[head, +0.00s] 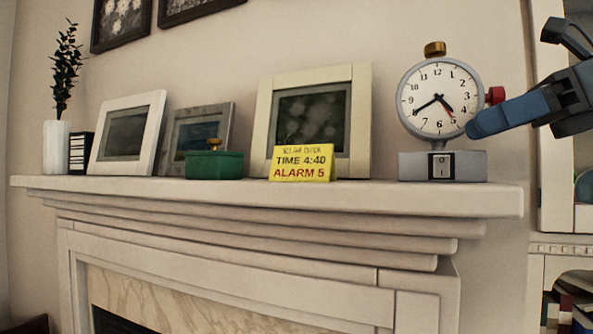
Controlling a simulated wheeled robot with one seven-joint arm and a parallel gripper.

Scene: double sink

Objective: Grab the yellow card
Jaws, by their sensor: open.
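The yellow card (304,163) stands on the white mantel shelf (250,192), leaning back slightly. It reads "TIME 4:40" and "ALARM 5", with a smaller line above. My gripper (489,121) comes in from the right edge, well to the right of the card and apart from it. A blue finger of it shows in front of the clock's right side. It is open, with nothing seen held in it; its other finger is not clearly visible.
A clock (437,100) on a grey base with a switch stands right of the card. A green box (214,165) with a gold knob sits to its left. A cream picture frame (361,120) stands behind. Further left are more frames and a white vase (57,148).

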